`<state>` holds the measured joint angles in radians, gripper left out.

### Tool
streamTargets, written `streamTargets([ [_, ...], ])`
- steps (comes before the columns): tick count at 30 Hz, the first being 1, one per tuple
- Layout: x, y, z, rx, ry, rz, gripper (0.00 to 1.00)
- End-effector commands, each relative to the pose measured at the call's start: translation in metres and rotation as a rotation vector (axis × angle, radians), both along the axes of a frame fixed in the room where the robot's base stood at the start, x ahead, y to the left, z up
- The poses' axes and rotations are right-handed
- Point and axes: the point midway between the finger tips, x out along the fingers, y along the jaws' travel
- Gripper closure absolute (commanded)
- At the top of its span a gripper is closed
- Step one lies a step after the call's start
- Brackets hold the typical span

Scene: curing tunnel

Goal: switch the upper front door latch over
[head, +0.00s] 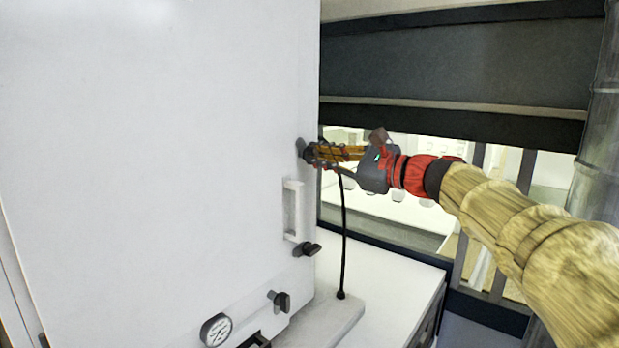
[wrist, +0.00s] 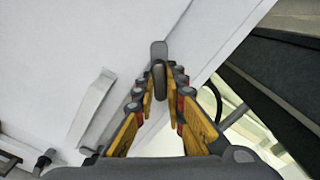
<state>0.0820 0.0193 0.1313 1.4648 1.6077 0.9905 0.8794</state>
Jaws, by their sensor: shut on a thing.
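The upper front door latch is a dark grey lever (wrist: 158,50) at the edge of a white door (head: 160,130). In the head view the latch (head: 301,147) is mostly hidden behind my gripper (head: 312,153). In the wrist view my gripper (wrist: 160,84) has its yellow fingers on both sides of the latch, shut on it. The latch's plate shows beyond the fingertips. A second dark latch (head: 306,249) sits lower on the same door edge, below a white handle (head: 292,210).
A round gauge (head: 216,330) and a dark knob (head: 280,300) sit low on the white front. A dark shutter (head: 460,75) spans the back right above a window.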

Motion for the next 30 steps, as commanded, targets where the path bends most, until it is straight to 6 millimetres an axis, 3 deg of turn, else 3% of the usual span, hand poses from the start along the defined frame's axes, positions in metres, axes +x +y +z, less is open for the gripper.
streamTargets([
  [1, -0.001, 0.0017, -0.0074, -0.029, -0.035, 0.005, 1.0],
  [30, -0.0007, 0.0013, -0.0013, -0.522, -0.671, 0.005, 1.0],
])
